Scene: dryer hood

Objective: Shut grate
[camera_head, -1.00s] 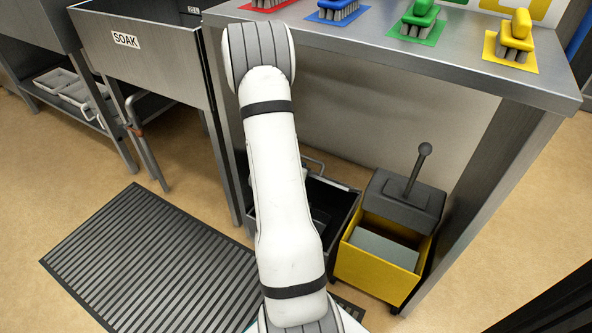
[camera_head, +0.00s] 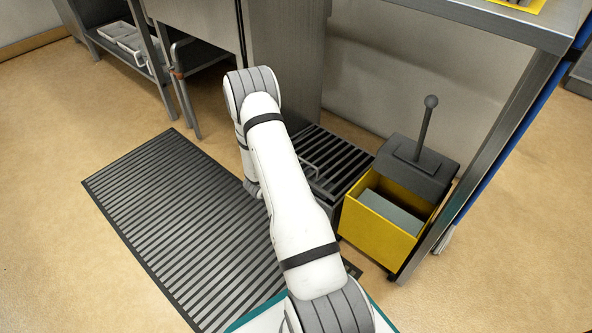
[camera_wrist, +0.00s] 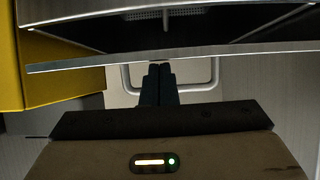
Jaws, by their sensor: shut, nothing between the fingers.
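The grate (camera_head: 345,163) is a dark slatted panel over the black floor box (camera_head: 328,211), between the grey column and the yellow bucket. It looks nearly level in the head view; I cannot tell whether it sits flush. A pale loop handle (camera_head: 311,166) is at its left edge, close to my arm. In the wrist view, my gripper (camera_wrist: 160,70) is shut and empty, its fingertips in front of a U-shaped handle (camera_wrist: 128,80). Contact is unclear. A dark gap shows between metal edges above the fingers. The head view hides my fingers behind my arm.
A yellow mop bucket (camera_head: 380,228) with a grey wringer and upright lever stands right of the box. A slatted floor mat (camera_head: 180,225) lies left of my arm. A steel bench leg (camera_head: 475,170) stands at the right. Open floor lies at the far left.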

